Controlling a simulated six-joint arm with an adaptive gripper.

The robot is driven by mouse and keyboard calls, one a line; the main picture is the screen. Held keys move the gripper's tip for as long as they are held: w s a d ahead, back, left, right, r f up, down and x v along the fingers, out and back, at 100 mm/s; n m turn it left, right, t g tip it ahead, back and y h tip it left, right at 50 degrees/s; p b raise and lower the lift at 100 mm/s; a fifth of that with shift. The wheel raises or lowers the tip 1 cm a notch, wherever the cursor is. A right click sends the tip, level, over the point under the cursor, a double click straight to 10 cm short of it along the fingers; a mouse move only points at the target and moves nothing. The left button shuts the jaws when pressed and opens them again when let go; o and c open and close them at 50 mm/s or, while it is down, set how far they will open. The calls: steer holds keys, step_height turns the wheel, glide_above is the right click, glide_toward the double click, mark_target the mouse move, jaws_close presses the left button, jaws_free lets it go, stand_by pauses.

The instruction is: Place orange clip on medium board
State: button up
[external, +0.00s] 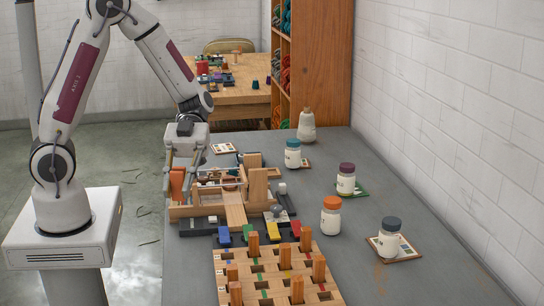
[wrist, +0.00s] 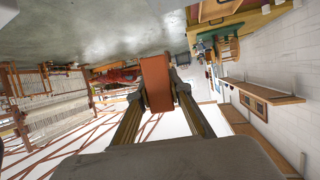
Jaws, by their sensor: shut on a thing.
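My gripper (external: 179,178) is at the left end of the wooden frame on the grey table, with its fingers pointing down. It is shut on an orange clip (external: 177,184), a flat upright block, in the external view. In the wrist view the orange clip (wrist: 157,84) stands between the two fingertips. The clip appears just left of or above the frame's left edge; whether it touches is unclear. The wooden frame (external: 234,210) has upright boards, including a taller one (external: 258,187) at its right. I cannot tell which board is the medium one.
A slotted wooden rack (external: 255,293) with several orange-brown pegs stands in front. Blue (external: 223,236), green (external: 248,234) and yellow (external: 273,231) pieces lie between rack and frame. Several capped jars, such as an orange-capped one (external: 331,217), stand at right. The right side has bare table.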

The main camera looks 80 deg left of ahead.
steer(key=w+a+f+n+t+y, duration=0.15)
steer(key=w+a+n+t, duration=0.45)
steer(key=w+a, duration=0.65)
steer(key=w+a+n+t+y, duration=0.2)
steer(key=w+a+n+t, duration=0.35)
steer(key=w+a, duration=0.65)
steer(key=w+a+n+t+y, duration=0.4)
steer(key=w+a, duration=0.1)
steer(key=a, duration=0.7)
steer(key=s+a+r+n+y, duration=0.1)
steer(key=a+n+y, duration=0.3)
steer(key=a, duration=0.9)
steer(key=s+a+r+n+y, duration=0.1)
steer(key=s+a+n+y, duration=0.2)
steer(key=a, duration=0.9)
steer(key=s+a+n+g+y, duration=0.2)
steer(key=s+a+n+y, duration=0.3)
steer(key=a, duration=0.6)
steer(key=s+a+n+g+y, duration=0.1)
steer(key=s+a+n+y, duration=0.15)
steer(key=s+a, duration=0.6)
step_height(320, 180, down, 12)
steer(key=w+a, duration=0.1)
steer(key=shift+w+a+r+m+y, duration=0.2)
steer(key=shift+w+a+m+y, duration=0.1)
steer(key=shift+a+y, duration=0.1)
